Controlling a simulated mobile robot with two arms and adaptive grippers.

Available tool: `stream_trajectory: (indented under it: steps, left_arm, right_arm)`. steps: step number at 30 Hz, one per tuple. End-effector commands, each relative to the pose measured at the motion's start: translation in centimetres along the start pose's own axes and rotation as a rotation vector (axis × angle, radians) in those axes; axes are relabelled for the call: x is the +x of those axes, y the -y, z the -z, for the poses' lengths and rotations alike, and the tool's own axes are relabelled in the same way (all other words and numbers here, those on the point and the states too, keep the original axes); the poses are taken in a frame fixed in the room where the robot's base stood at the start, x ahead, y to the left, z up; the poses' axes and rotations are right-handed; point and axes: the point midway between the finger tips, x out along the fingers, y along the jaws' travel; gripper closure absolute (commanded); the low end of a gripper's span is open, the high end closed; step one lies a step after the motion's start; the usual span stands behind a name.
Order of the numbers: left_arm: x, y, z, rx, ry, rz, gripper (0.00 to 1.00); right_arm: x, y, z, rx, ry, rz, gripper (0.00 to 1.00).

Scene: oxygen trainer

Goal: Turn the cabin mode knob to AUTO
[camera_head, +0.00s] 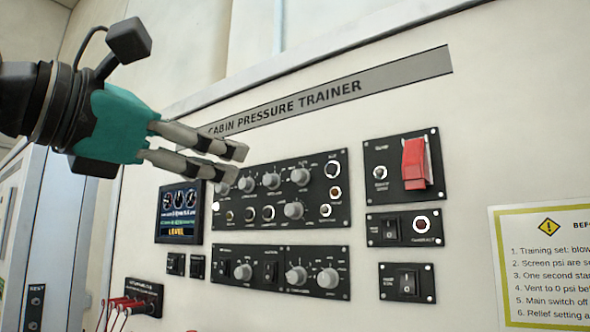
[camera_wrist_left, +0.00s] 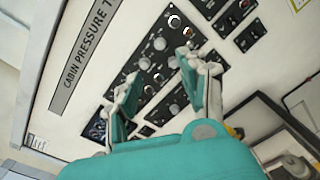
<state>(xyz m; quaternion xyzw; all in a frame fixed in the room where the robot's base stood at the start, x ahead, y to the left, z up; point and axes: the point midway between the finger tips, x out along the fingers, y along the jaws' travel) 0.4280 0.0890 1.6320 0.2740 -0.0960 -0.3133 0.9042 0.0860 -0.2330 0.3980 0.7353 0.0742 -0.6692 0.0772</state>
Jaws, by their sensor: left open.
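The Cabin Pressure Trainer panel stands upright, with a large upper knob panel (camera_head: 255,196) and a lower panel (camera_head: 313,252) with grey knobs. The knob labels are too small to read, so I cannot tell which is the cabin mode knob or where it points. A grey knob (camera_head: 242,272) sits left on the lower panel, next to black switches. My left gripper (camera_head: 240,162) is open and empty, in front of the upper panel's top left corner and hiding part of it. In the left wrist view its fingers (camera_wrist_left: 163,92) are spread, with knobs showing between them. My right gripper is not in view.
A small screen (camera_head: 180,212) reads LEVEL at the left. A red guarded switch (camera_head: 414,163) and rocker switches (camera_head: 407,283) are at the right. Red-ended leads (camera_head: 127,303) hang at lower left. A yellow-bordered instruction sheet (camera_head: 545,265) is at the far right.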

Motion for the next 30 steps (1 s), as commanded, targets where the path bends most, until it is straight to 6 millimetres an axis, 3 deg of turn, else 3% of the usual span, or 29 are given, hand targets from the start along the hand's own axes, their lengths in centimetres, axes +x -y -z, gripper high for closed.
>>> stream_trajectory:
  steps: [6, 16, 22, 30]
  left_arm:
    - [5.0, -0.1, -0.2, -0.002, -0.004, 0.005, 0.58]
    - [11.7, -0.1, -0.2, -0.001, -0.004, 0.004, 0.58]
    - [13.8, -0.1, 0.0, -0.001, -0.002, 0.002, 0.58]
    - [14.3, 0.0, 0.1, -0.001, -0.002, 0.001, 0.58]
  right_arm:
    - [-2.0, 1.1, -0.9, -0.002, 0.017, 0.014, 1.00]
    - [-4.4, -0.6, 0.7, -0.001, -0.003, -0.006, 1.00]
    - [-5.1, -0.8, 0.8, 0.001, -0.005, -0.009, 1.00]
    - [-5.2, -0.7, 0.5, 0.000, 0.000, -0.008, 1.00]
